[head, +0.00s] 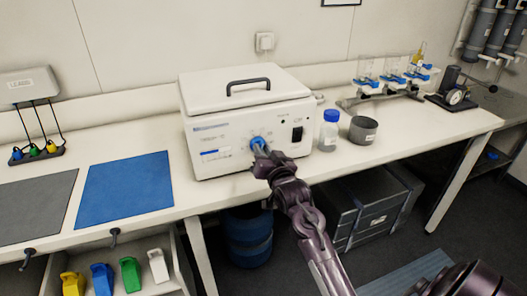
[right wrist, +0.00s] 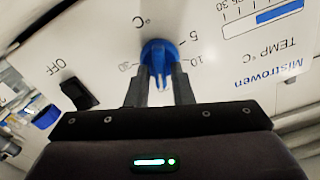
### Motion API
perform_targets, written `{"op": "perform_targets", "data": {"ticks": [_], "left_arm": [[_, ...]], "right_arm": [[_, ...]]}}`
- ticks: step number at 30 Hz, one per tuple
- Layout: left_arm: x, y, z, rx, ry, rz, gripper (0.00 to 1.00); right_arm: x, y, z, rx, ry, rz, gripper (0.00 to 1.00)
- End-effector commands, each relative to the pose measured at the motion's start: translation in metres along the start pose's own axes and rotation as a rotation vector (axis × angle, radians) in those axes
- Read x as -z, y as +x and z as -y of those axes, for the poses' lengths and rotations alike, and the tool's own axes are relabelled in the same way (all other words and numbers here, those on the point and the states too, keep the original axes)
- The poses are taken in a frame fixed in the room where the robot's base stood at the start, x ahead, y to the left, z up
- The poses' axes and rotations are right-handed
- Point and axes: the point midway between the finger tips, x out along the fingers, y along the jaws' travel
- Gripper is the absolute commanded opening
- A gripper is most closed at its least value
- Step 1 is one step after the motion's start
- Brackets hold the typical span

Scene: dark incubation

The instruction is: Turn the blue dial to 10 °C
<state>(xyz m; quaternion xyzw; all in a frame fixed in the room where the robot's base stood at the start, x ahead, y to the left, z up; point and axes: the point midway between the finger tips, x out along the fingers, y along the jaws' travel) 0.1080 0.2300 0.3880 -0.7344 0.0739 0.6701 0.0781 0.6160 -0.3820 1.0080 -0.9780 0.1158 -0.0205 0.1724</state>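The blue dial (right wrist: 159,50) is on the front panel of the white incubator (head: 222,100); it also shows in the head view (head: 257,142). Printed marks around it include 5 and 10 on the right in the right wrist view. My right gripper (right wrist: 160,76) is at the dial, with one finger on each side of its knob; it also shows in the head view (head: 260,150). The fingers are apart with blue between them, but I cannot tell whether they press on it. The dial's exact setting is unclear. My left gripper is not in view.
A black OFF switch (right wrist: 76,93) is beside the dial. A blue-capped bottle (head: 329,133) and a grey pot (head: 363,130) stand right of the incubator. A blue mat (head: 125,190) lies to its left. Glassware on a stand (head: 385,88) is farther right.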

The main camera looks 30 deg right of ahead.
Motion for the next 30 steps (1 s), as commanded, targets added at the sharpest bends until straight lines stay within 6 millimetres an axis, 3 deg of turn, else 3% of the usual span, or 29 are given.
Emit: {"op": "perform_targets", "data": {"ticks": [5, 17, 30], "left_arm": [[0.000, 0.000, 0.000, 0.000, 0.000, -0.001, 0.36], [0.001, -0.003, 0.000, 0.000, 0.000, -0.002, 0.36], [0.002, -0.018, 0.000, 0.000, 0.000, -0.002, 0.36]], "right_arm": [[0.000, 0.000, 0.000, 0.000, 0.000, 0.000, 0.00], [0.001, 0.000, 0.000, -0.001, -0.052, 0.000, 0.00], [0.001, 0.000, 0.002, 0.000, -0.387, 0.002, 0.00]]}}
